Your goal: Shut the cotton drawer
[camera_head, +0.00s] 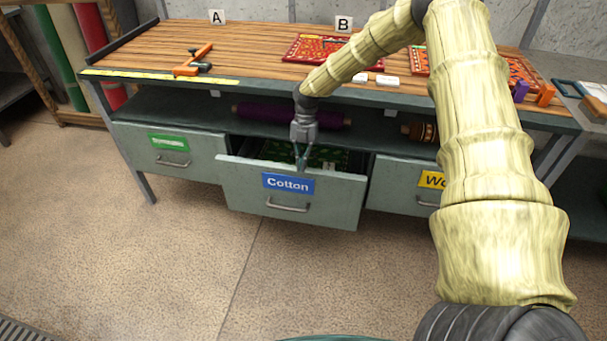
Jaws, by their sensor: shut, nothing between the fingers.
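The cotton drawer (245,197) is a grey-green drawer front with a blue "Cotton" label and a metal handle (287,207). It stands pulled out from under the workbench, ahead of the drawers on both sides. Green patterned contents (325,156) show inside it. My gripper (302,167) is shut and empty, pointing down at the top edge of the drawer front, just above the label. I cannot tell whether the fingertips touch the drawer or sit just inside or in front of its edge. My gripper hides part of the drawer's opening.
A drawer with a green label (185,167) is at the left and one with a yellow label (400,187) at the right; both look shut. A purple roll (275,113) lies on the shelf above. The bench top (250,55) holds an orange tool (193,62) and red rugs. The floor in front is clear.

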